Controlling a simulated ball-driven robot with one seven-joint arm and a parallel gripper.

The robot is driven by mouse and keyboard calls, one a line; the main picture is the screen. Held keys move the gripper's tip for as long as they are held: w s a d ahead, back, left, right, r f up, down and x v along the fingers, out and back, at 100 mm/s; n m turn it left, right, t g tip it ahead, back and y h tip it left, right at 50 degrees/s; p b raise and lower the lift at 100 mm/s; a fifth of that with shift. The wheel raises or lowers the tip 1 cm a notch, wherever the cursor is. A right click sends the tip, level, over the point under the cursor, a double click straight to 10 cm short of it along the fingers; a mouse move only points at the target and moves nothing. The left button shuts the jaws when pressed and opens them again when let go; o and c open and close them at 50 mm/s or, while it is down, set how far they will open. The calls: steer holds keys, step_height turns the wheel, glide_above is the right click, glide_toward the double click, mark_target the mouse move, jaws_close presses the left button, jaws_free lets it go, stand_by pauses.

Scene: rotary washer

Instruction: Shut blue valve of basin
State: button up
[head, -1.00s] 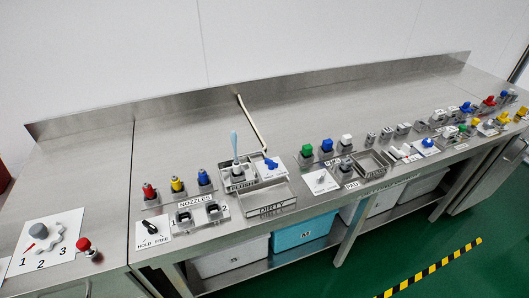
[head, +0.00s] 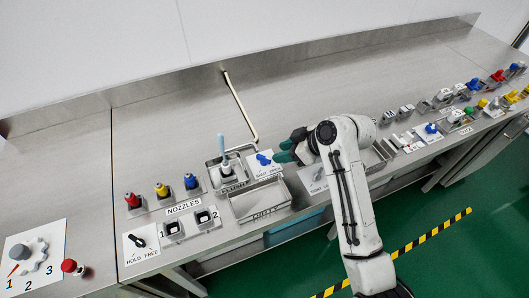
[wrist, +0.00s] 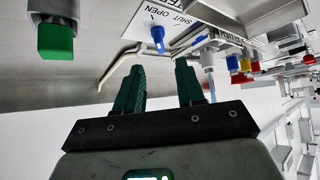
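The blue valve (head: 264,159) sits on a white plate marked SHUT and OPEN, beside the metal flush basin (head: 211,171). In the wrist view the blue valve (wrist: 158,38) shows at the upper middle, with the plate lettering upside down. I cannot tell for sure which word its handle points to. My gripper (head: 284,151) is just right of the valve in the head view and looks apart from it. In the wrist view my gripper (wrist: 160,72) has its two green fingers spread with nothing between them.
A green-topped block (wrist: 55,40) stands close at the upper left of the wrist view. Red (head: 132,200), yellow (head: 161,189) and blue (head: 191,182) nozzles stand left of the basin. A thin beige pipe (head: 240,105) runs behind it. The bench's back is clear.

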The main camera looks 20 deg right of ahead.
mark_target(265, 157)
steer(key=x, duration=0.7)
steer(key=shift+w+a+f+p, duration=0.1)
steer(key=shift+w+f+p, duration=0.1)
steer(key=shift+f+p, duration=0.1)
jaws_close()
